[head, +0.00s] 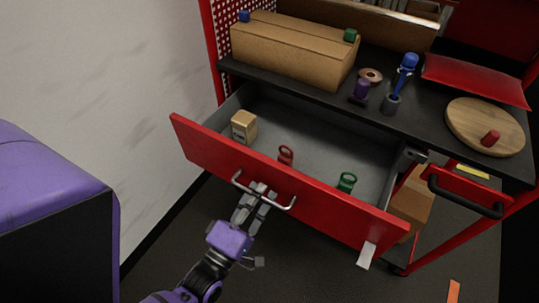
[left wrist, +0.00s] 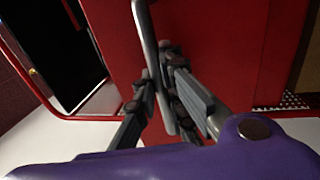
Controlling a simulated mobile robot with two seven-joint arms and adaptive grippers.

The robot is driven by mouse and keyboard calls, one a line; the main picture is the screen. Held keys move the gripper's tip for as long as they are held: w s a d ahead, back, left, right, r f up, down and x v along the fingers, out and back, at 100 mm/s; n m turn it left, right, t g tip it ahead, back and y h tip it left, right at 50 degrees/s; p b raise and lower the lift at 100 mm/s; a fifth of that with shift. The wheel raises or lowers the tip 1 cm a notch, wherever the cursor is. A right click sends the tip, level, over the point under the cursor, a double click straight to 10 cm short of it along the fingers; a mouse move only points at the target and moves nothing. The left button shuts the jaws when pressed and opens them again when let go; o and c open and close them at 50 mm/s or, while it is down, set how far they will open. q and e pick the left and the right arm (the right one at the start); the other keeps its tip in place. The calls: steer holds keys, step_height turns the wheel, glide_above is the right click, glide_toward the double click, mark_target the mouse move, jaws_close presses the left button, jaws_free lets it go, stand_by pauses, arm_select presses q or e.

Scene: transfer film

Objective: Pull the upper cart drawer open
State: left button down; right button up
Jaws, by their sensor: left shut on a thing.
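The upper cart drawer (head: 330,207) has a red front and stands well open, pulled out from under the black cart top. A curved silver handle (head: 283,204) is on its front. In the left wrist view the fingers (left wrist: 170,90) lie on both sides of the handle bar (left wrist: 147,40). Inside the drawer are a small tan box (head: 243,126), a red ring-topped object (head: 285,156) and a green one (head: 346,182). My right gripper is not in view.
The cart top (head: 430,125) carries a long cardboard box (head: 292,52), a red cushion (head: 475,80), a round wooden board (head: 478,122) and small items. A white wall (head: 110,80) is at left. A cardboard box (head: 412,200) sits below, right of the drawer. The floor in front is mostly clear.

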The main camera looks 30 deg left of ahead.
arm_select(q)
steer(key=c, duration=1.8)
jaws_free()
steer(key=shift+s, duration=0.15)
steer(key=s, duration=0.4)
steer(key=s+f, duration=0.1)
steer(key=s, duration=0.2)
steer(key=s+f, duration=0.1)
steer(key=s, duration=0.3)
steer(key=shift+s+a+f, duration=0.2)
steer(key=shift+s, duration=0.15)
